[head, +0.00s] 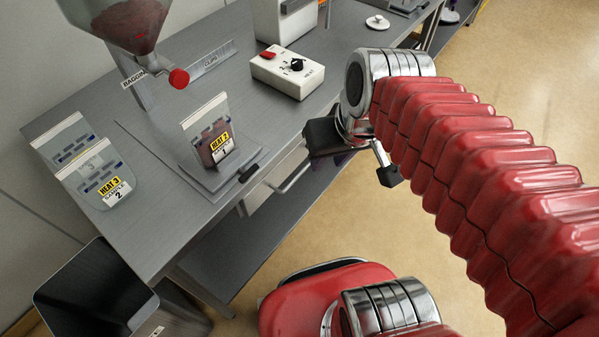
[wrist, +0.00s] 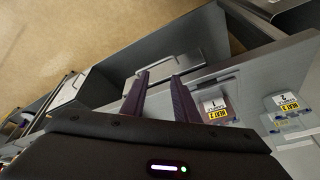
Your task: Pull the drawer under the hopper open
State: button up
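The drawer under the bench shows in the head view as a pale front (head: 258,197) below the bench's front edge, with a light bar handle (head: 292,180). In the wrist view the grey drawer front (wrist: 165,52) lies just beyond my fingertips, its handle across it. The drawer looks shut. The hopper (head: 128,25), with reddish contents and a red knob, stands above the bench at upper left. My gripper (wrist: 160,77) is open and empty, two dark purple fingers apart. Whether they touch the handle I cannot tell. In the head view its fingers are mostly hidden behind its black body.
A bag labelled HEAT 2 (head: 211,140) stands on a flat plate near the bench edge. More bags (head: 97,182) lie at left. A white control box (head: 287,72) sits behind. A dark bin (head: 92,290) stands at lower left. Floor (head: 450,250) right of the bench is clear.

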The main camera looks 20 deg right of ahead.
notch_tip(320, 180, down, 7)
jog(key=w+g+y, duration=0.2)
jog(key=g+y, duration=0.2)
jog(key=m+t+y, duration=0.7)
jog(key=t+y, duration=0.1)
jog(key=y, duration=0.1)
send_near(301, 172)
jog(key=f+v, duration=0.1)
jog(key=v, duration=0.3)
jog(key=shift+w+a, duration=0.1)
jog(key=x, duration=1.3)
jog(key=shift+w+a, duration=0.2)
jog(key=shift+a, duration=0.05)
